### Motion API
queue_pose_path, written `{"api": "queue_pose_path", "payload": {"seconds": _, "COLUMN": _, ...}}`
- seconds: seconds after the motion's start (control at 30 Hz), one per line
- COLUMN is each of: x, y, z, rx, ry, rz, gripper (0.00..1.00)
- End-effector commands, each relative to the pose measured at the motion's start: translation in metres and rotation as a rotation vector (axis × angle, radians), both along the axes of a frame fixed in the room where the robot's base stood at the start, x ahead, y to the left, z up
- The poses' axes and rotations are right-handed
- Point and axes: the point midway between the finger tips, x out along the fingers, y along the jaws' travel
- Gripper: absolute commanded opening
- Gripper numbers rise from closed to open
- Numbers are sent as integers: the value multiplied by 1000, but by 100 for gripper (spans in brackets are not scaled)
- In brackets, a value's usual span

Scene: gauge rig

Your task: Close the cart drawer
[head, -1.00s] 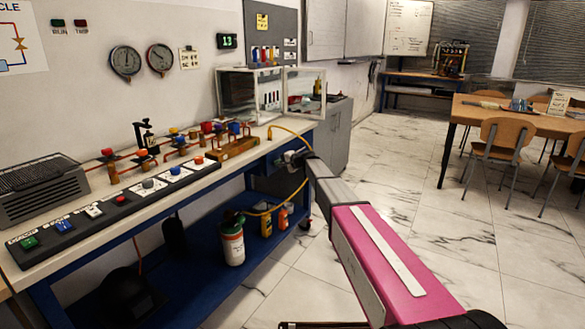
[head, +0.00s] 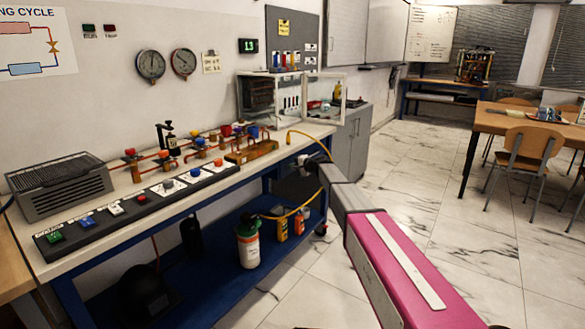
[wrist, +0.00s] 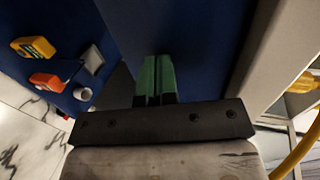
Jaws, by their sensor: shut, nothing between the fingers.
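The cart is a blue-framed bench with a pale top (head: 130,195) in the head view. My gripper (wrist: 157,68) shows in the wrist view with its green fingers together and empty. A flat blue panel (wrist: 195,45), which looks like the drawer front, lies ahead of the fingertips, below the pale top edge (wrist: 268,60). I cannot tell whether the fingers touch it. In the head view my wrist is at the cart's right end, under the top, and hides most of the drawer area. How far the drawer stands out cannot be told.
A yellow hose (head: 312,143) hangs beside my wrist at the cart's right end. A white-and-green bottle (head: 248,245) and smaller orange items (head: 299,222) stand on the lower shelf. A grey cabinet (head: 350,145) is beyond. The marble floor at right is open before the table (head: 530,130).

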Motion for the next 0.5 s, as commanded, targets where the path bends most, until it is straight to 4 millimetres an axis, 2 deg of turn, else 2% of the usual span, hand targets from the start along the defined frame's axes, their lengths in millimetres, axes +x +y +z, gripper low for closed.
{"api": "queue_pose_path", "payload": {"seconds": 0.17, "x": -21, "y": -26, "z": 3, "rx": -1, "ry": -1, "rz": -5, "gripper": 0}}
{"api": "queue_pose_path", "payload": {"seconds": 0.5, "x": -53, "y": -83, "z": 23, "rx": -1, "ry": 0, "rz": -5, "gripper": 0}}
